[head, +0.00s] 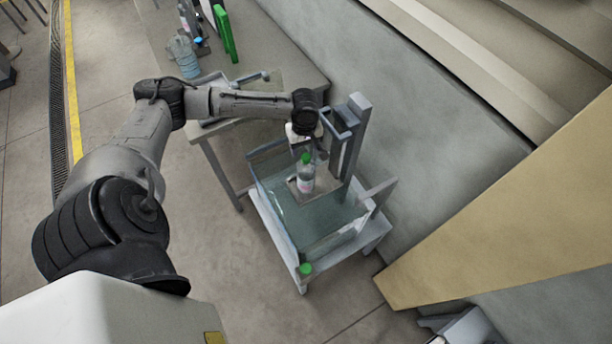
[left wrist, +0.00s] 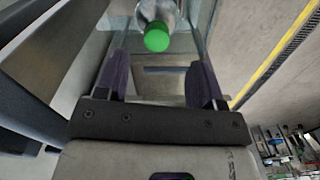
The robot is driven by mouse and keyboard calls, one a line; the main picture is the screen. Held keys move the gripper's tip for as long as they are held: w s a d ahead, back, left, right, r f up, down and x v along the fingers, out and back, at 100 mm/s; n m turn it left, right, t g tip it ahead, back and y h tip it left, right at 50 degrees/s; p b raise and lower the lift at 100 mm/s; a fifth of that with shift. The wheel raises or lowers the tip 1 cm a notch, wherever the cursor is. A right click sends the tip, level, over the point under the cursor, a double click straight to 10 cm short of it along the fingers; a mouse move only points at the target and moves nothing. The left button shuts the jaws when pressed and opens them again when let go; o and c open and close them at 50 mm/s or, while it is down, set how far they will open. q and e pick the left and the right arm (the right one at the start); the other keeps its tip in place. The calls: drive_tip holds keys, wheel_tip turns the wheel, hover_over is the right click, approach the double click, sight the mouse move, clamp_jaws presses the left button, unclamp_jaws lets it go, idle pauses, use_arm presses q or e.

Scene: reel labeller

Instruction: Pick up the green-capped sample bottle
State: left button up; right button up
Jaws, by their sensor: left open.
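The green-capped sample bottle (head: 306,174) stands upright on a small plate inside a clear-walled bin on a grey stand. It is clear with a pale label and a green cap. In the left wrist view the bottle's green cap (left wrist: 157,38) lies ahead of the fingertips, roughly between their lines. My left gripper (left wrist: 160,65) is open, with two dark fingers apart and nothing between them. In the head view my left gripper (head: 302,140) hangs just above and behind the bottle, partly hidden. My right gripper is not in view.
A grey upright post (head: 350,135) stands close behind the bottle. Clear walls (head: 280,215) surround it. A green button (head: 305,269) sits on the stand's front corner. A table (head: 265,60) at the back holds a large blue-tinted bottle (head: 183,55) and a green panel (head: 224,33).

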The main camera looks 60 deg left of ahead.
sight(306, 157)
use_arm(q)
drive_tip(key=shift+w+d+f, duration=0.1)
drive_tip(key=shift+f, duration=1.65)
drive_tip(key=shift+w+f, duration=0.1)
drive_tip(key=shift+f, duration=1.6)
drive_tip(key=shift+c, duration=0.3)
clamp_jaws()
